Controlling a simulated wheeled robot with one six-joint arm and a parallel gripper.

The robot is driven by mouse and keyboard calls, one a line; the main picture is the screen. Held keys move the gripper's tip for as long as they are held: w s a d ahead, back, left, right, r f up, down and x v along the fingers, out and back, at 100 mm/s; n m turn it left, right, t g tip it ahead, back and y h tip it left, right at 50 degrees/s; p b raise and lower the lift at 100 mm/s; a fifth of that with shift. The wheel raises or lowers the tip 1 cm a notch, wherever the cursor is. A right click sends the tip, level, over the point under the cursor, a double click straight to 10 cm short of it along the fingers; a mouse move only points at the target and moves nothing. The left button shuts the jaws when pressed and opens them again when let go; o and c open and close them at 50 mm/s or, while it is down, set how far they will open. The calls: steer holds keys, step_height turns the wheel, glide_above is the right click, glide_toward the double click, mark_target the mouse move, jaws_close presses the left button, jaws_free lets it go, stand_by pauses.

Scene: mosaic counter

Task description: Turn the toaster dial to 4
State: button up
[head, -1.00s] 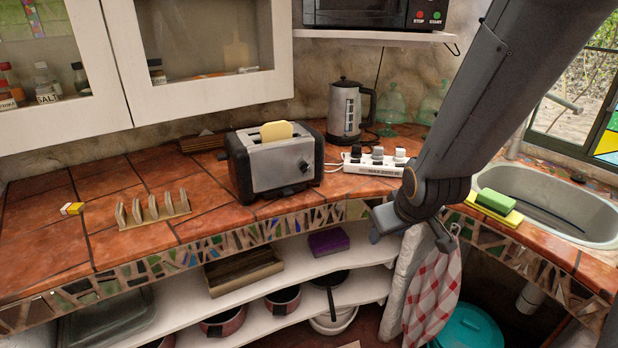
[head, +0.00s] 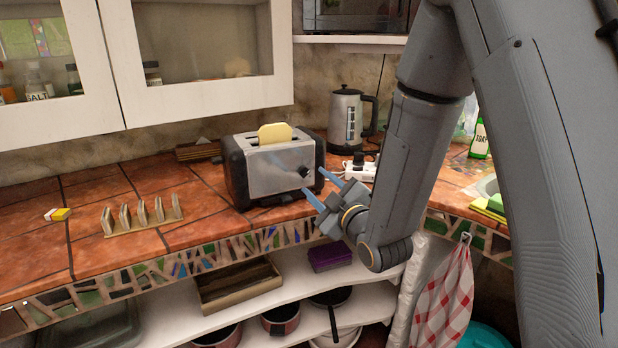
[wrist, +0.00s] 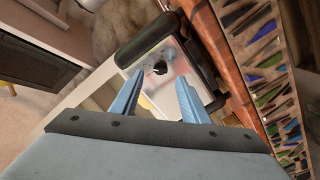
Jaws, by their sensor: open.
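The toaster (head: 265,172) stands on the tiled counter, silver with black ends, with a pale slice of bread (head: 275,133) in its top slot. Its black dial (head: 304,171) is on the silver front, toward the right. The dial's setting and any numbers are too small to read. My gripper (head: 314,191) is in front of the toaster's lower right, fingers spread and empty, apart from the dial. In the wrist view the dial (wrist: 160,68) lies ahead, beyond and between the two blue fingers (wrist: 156,96).
A kettle (head: 346,118) and a white power strip (head: 357,170) stand behind and right of the toaster. A toast rack (head: 141,217) and a small yellow-and-white item (head: 57,214) are at the left. A shelf (head: 290,294) runs below.

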mark_target(307, 174)
steer(key=shift+p+x, duration=0.5)
steer(key=shift+x, duration=2.25)
jaws_close()
